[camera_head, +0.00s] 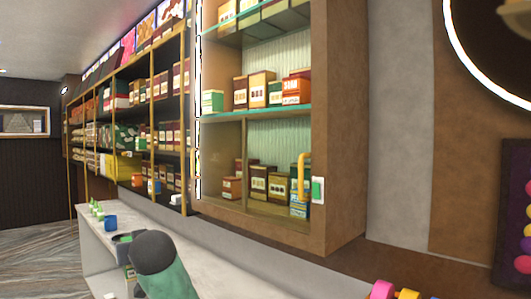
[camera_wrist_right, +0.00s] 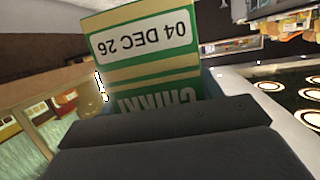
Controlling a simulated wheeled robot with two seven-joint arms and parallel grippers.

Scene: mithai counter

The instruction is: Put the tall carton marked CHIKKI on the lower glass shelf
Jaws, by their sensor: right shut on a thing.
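The carton marked CHIKKI (camera_wrist_right: 152,72) fills the upper middle of the right wrist view. It is tan and green, with upside-down lettering and a white label reading 04 DEC 26. My right gripper (camera_wrist_right: 165,118) is shut on it; its dark body hides the carton's near end. My left gripper is not in view.
The upper glass shelf (camera_head: 240,37) also holds cartons. Below the lower shelf, more boxes stand on the cabinet floor, near a gold handle (camera_head: 303,176). A red box (camera_head: 297,89) stands towards the lower shelf's right end. A pale counter (camera_head: 185,232) runs below the cabinet.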

